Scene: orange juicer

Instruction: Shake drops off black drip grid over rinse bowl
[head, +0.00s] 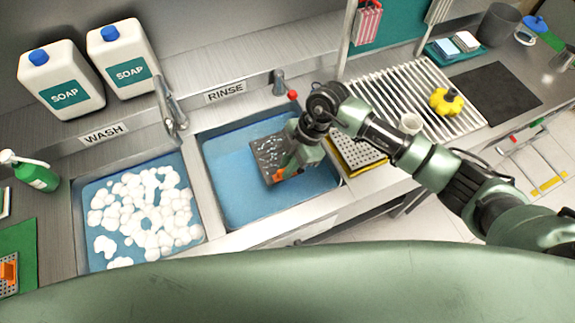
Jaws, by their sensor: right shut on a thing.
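The black drip grid (266,158) is a dark, flat plate with pale specks on it, held over the blue rinse bowl (228,190) in the right half of the sink unit. My right gripper (286,172) is shut on the grid at its right edge. The grid seems to be above the blue surface, but its exact height is hard to tell. The fingertips are partly hidden by the wrist and the grid. My left gripper is not in view.
The wash bowl (88,196) with white foam is on the left. Taps (172,112) and soap jugs (62,82) stand behind.

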